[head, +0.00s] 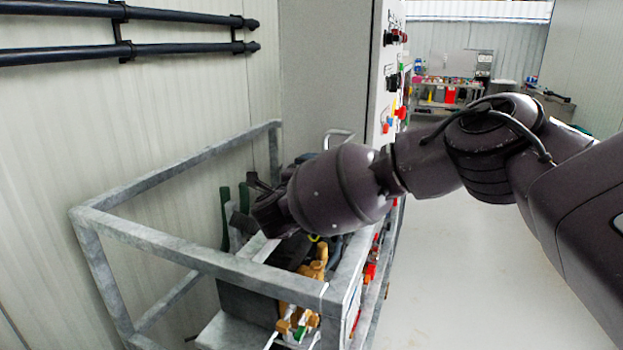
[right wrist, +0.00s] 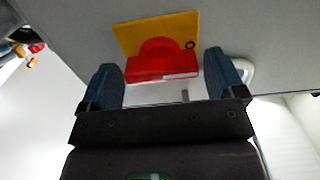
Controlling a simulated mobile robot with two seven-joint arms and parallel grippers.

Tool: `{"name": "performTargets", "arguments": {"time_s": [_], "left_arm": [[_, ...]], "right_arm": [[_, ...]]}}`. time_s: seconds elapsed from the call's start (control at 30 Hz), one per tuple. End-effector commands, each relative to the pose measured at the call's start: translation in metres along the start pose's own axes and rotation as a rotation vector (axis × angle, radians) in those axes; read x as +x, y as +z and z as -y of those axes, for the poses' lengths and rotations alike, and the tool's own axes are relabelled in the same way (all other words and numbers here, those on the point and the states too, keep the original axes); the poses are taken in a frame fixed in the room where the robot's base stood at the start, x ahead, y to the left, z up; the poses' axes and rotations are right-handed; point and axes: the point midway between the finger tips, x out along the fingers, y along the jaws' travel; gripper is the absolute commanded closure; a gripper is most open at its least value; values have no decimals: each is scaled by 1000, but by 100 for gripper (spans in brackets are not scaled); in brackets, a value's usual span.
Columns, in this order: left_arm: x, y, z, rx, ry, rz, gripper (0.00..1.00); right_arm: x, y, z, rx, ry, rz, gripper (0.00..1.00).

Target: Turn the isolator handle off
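The isolator handle (right wrist: 162,67) is a red block with a rounded top on a yellow plate (right wrist: 187,24), fixed to a grey panel. My right gripper (right wrist: 164,76) is open, its two blue fingers on either side of the red handle with gaps visible between. Whether the fingers are level in depth with the handle, I cannot tell. In the head view my right arm reaches in from the right and its dark gripper (head: 270,208) is over the metal frame; I cannot make out this handle there. My left gripper is not in view.
A grey metal frame (head: 170,242) surrounds pump parts with a brass-coloured fitting (head: 305,290). A tall grey cabinet (head: 325,75) with coloured switches stands behind my arm. Dark pipes (head: 180,50) run along the left wall. Open floor (head: 470,270) lies to the right.

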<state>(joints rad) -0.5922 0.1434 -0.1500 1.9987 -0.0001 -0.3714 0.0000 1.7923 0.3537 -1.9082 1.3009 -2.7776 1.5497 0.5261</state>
Motion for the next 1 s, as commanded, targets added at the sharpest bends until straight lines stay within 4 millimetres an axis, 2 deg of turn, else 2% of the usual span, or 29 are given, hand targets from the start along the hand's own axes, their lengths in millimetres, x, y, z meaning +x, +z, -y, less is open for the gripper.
{"name": "performTargets", "arguments": {"time_s": [0.3,0.47,0.77,1.0], "left_arm": [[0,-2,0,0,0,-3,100],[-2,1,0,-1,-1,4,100],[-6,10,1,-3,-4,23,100],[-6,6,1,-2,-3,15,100]], "right_arm": [[0,0,1,3,-1,0,4],[-11,1,2,3,-1,2,4],[-64,1,1,2,0,3,4],[-97,1,0,1,0,2,4]]}}
